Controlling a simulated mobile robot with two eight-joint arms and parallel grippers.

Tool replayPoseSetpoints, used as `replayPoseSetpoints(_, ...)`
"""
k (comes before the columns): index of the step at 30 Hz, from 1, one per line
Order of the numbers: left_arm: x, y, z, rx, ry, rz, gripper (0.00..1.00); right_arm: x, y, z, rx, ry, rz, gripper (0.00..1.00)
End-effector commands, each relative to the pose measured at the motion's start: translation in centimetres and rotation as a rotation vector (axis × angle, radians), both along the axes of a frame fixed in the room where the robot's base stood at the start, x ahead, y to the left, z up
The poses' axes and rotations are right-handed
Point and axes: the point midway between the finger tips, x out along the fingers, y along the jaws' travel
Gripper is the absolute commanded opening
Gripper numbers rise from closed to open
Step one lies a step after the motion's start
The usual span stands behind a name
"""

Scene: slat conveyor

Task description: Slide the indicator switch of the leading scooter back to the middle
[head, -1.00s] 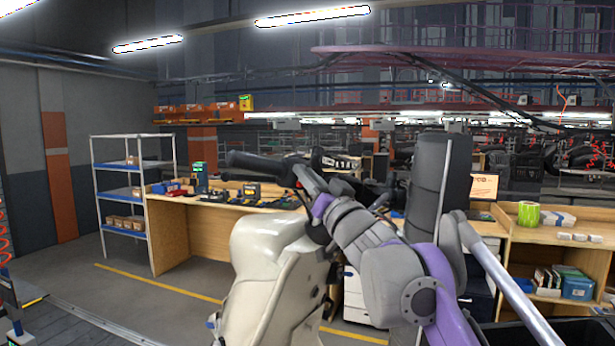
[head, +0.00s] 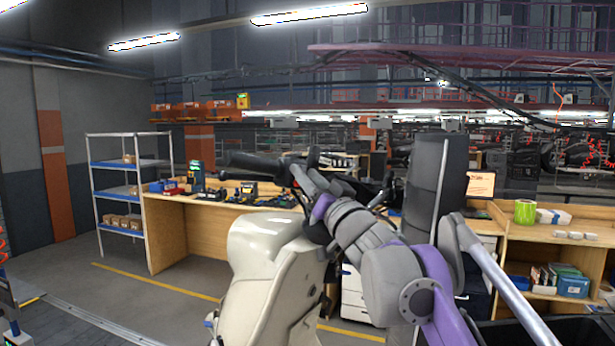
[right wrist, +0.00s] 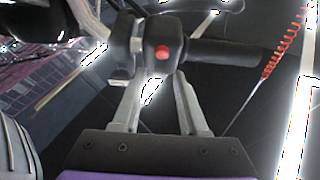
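The leading scooter's cream front body (head: 262,268) stands in the middle of the head view, with its black handlebar grip (head: 255,163) pointing left. My right arm reaches across from the lower right, and my right gripper (head: 300,178) is at the handlebar, its tips partly hidden. In the right wrist view, a black switch housing with a red button (right wrist: 162,53) sits beside the black grip (right wrist: 228,53). The two fingers of my right gripper (right wrist: 158,88) are apart, with a gap between them, and their tips are close to the housing. I cannot tell the indicator slider's position. My left gripper is out of view.
A wooden workbench (head: 175,215) with tools stands behind the scooter. A shelf rack (head: 97,190) is at the left. A dark upright seat-like piece (head: 425,185) stands behind my right arm. Open floor lies to the left of the scooter.

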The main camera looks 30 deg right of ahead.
Motion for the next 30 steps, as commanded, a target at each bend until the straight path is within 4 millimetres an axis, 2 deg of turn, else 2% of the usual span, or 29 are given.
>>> replayPoseSetpoints(9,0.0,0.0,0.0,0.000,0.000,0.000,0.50,-0.1,0.0,0.0,-0.001,0.000,-0.001,0.50)
replayPoseSetpoints(13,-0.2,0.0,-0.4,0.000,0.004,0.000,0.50,-0.9,-0.1,-0.5,-0.001,0.002,-0.002,0.50)
replayPoseSetpoints(24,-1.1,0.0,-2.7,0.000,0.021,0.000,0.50,-7.5,0.0,-3.3,-0.002,0.003,-0.004,0.50)
replayPoseSetpoints(30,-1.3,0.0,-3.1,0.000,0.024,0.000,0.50,-9.7,0.1,-3.9,-0.001,0.002,-0.002,0.50)
